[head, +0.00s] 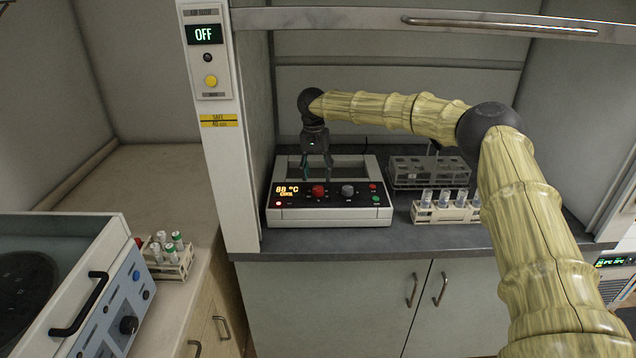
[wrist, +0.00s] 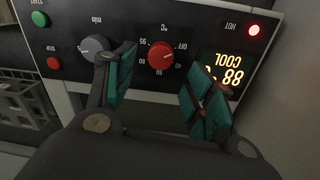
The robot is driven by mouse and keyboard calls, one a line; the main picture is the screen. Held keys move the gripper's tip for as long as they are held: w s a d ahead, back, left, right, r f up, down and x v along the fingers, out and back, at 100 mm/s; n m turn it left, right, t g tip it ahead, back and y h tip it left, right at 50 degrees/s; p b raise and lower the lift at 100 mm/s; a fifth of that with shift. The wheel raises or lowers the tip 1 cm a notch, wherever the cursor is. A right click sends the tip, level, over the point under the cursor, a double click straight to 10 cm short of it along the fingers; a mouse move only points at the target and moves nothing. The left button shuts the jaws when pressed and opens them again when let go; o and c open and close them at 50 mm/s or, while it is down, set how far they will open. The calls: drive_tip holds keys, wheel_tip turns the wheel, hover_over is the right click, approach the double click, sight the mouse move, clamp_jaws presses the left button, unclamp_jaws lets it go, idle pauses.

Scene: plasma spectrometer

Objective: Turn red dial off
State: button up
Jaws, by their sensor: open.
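The red dial (head: 318,191) is on the front panel of a white heating unit (head: 330,217) inside the fume hood. My gripper (head: 317,176) comes down from above at the panel, just behind the dial in the head view. In the wrist view my gripper (wrist: 160,92) is open, its teal fingertips apart to either side below the dial. I cannot tell whether they touch the panel. Nothing is between the fingers.
The unit also has a grey dial (head: 348,190), green button (head: 376,198) and display reading "88 °C COOL" (head: 288,190). A grey rack (head: 428,172) and a vial rack (head: 446,212) stand to its right. The hood's left post (head: 226,150) is close by.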

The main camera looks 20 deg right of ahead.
sight(317, 187)
wheel_tip(317, 187, up, 7)
drive_tip(key=shift+a+f, duration=0.15)
idle(0.4)
